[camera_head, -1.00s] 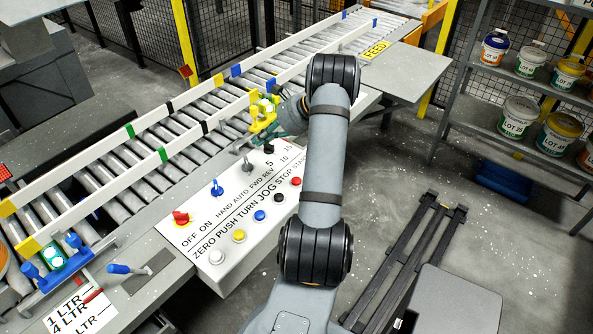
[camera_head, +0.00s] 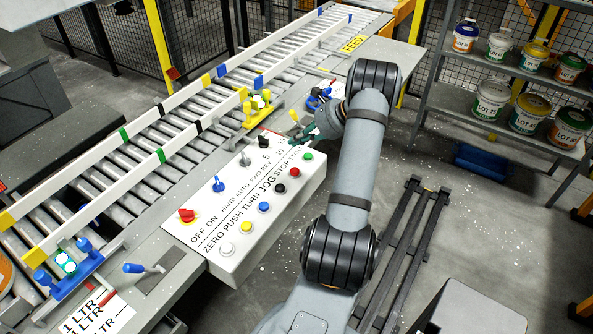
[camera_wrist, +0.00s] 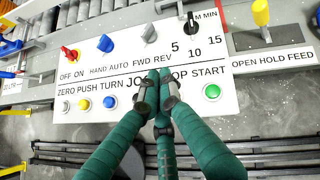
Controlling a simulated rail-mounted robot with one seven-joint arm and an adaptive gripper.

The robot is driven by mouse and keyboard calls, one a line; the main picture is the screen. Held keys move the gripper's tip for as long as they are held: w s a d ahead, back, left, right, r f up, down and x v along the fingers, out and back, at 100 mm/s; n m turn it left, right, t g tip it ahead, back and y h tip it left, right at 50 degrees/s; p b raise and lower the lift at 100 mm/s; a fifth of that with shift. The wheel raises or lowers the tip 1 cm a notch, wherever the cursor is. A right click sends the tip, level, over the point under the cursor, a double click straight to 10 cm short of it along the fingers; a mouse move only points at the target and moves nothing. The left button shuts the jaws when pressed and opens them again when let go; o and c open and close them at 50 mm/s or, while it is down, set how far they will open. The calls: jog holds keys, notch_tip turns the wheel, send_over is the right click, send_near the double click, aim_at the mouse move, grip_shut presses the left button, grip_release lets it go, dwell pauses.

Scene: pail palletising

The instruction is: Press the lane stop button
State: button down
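The white control panel (camera_head: 205,235) has a slanted front with a row of round buttons. The red button (camera_head: 295,173), by the STOP label, shows between the black button (camera_head: 279,188) and the green button (camera_head: 308,157). My gripper (camera_head: 297,131) is above the panel's far right end, apart from the buttons. In the wrist view, the green-sleeved fingers of my gripper (camera_wrist: 160,78) are drawn together with nothing between them. They cover part of the JOG and STOP lettering and hide the red and black buttons there. The green button (camera_wrist: 212,91) shows to their right.
White (camera_head: 227,249), yellow (camera_head: 246,227) and blue (camera_head: 264,207) buttons continue the row. A red knob (camera_head: 187,215) and other switches stand behind it. The roller conveyor (camera_head: 150,160) runs behind the panel. A pail shelf (camera_head: 470,105) stands right.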

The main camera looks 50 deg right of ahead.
aim_at(297, 170)
notch_tip(297, 170, down, 9)
jog(key=b, duration=0.6)
jog(key=shift+r, duration=0.1)
dwell(1.3)
jog(key=shift+f+b, duration=0.4)
jog(key=shift+b, duration=0.25)
jog(key=shift+f+b, duration=0.45)
jog(key=shift+f, duration=0.05)
dwell(0.6)
jog(key=shift+r, duration=0.1)
jog(key=shift+r+p, duration=0.55)
jog(key=shift+r, duration=0.25)
jog(key=shift+r, duration=0.15)
